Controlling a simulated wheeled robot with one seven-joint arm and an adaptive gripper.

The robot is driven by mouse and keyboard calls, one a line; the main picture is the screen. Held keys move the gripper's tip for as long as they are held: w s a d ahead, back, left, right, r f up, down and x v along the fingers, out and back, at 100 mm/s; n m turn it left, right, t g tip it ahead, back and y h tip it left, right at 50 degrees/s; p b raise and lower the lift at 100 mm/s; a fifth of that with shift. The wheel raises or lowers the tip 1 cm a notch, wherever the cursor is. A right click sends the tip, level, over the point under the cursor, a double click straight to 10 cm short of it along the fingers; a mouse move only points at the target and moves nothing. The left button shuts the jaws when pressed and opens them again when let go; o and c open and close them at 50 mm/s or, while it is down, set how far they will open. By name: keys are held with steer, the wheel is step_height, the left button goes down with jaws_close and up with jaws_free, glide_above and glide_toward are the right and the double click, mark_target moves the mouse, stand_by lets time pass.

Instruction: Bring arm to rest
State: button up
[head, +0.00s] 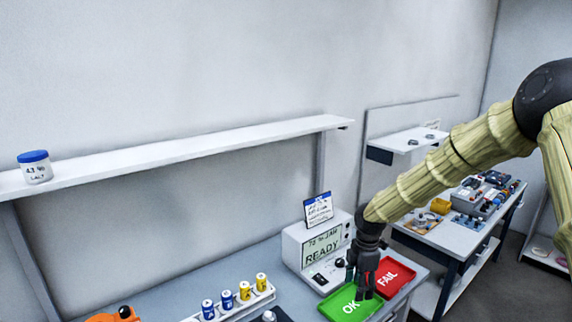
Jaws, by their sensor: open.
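My arm (455,155) reaches in from the right, with pale ribbed sleeves and dark joints. My gripper (362,290) points down over the green OK tray (338,310), close to the edge it shares with the red FAIL tray (396,272). Its dark fingers are apart and I see nothing held between them. The fingers hide part of both trays, and I cannot tell whether the fingertips touch the green tray.
A wall shelf (180,152) carries a jar (35,167). A second table (455,230) with equipment stands at right.

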steer(key=s+a+f+m+y+b, duration=0.1)
steer(key=s+a+f+m+b, duration=0.15)
steer(key=s+f, duration=0.55)
steer(key=s+a+f+m+b, duration=0.1)
steer(key=s+f+m, duration=0.4)
steer(key=f, duration=0.5)
steer(key=s+a+f+m+y+b, duration=0.1)
steer(key=s+a+f+m+b, duration=0.1)
steer(key=s+f, duration=0.65)
steer(key=s+d+f+m+b, duration=0.2)
steer(key=s+f+m, duration=0.1)
steer(key=s, duration=0.5)
steer(key=s+d+f+m+h+b, duration=0.1)
steer(key=s+f+m, duration=0.3)
steer(key=s, duration=0.5)
steer(key=s+d+f+m+h+b, duration=0.1)
steer(key=s+d+f+m+b, duration=0.2)
steer(key=s+f, duration=0.4)
steer(key=shift+s+d+m, duration=0.4)
steer(key=shift+s+m, duration=0.15)
steer(key=shift+s, duration=0.1)
